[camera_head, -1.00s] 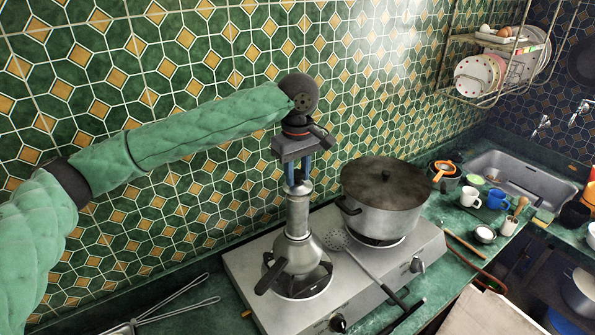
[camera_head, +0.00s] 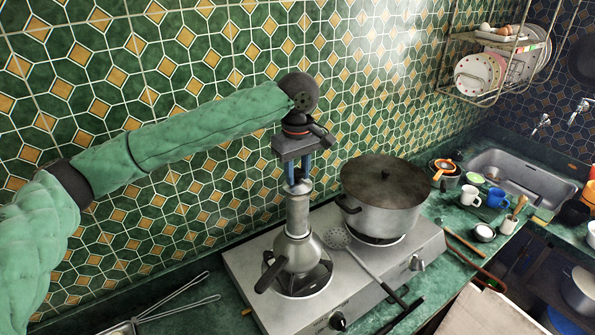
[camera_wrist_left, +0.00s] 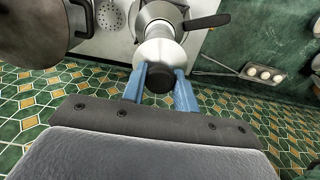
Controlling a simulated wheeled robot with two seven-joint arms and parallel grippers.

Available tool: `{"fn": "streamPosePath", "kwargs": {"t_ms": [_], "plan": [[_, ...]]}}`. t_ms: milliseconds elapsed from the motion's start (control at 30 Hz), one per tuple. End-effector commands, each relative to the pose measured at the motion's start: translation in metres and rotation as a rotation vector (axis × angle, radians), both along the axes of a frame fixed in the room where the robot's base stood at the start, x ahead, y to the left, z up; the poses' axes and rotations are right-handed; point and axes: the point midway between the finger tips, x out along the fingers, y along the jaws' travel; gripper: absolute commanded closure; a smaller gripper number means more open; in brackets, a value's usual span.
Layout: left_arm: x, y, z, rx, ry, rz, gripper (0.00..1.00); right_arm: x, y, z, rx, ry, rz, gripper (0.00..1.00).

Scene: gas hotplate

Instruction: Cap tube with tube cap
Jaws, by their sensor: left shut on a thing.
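The tube (camera_head: 297,216) is the tall metal neck of a silver pot (camera_head: 298,252) with a dark handle, standing upright on the left burner. My left gripper (camera_head: 298,181) is directly above the tube and points down. Its blue fingers are shut on the tube cap (camera_wrist_left: 158,80), whose black round knob shows between the fingertips in the left wrist view. The cap's silver part is at the tube's top; I cannot tell whether it is fully seated. My right gripper is not in view.
A large lidded pot (camera_head: 384,195) stands on the right burner, close to the tube. A skimmer (camera_head: 340,238) lies across the hotplate (camera_head: 237,264) between them. The tiled wall (camera_head: 235,180) is behind. Cups (camera_head: 470,197) and a sink (camera_head: 525,178) are at the right.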

Motion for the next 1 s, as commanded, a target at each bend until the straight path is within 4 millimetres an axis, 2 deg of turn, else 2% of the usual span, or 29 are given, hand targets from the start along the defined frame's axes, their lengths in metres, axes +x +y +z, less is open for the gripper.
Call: {"fn": "streamPosePath", "kwargs": {"t_ms": [467,1000], "plan": [[0.0,0.0,-0.001,0.0,0.0,0.0,0.93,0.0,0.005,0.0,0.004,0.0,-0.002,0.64],[0.0,0.0,-0.011,0.0,0.0,0.0,0.93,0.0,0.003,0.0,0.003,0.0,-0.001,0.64]]}}
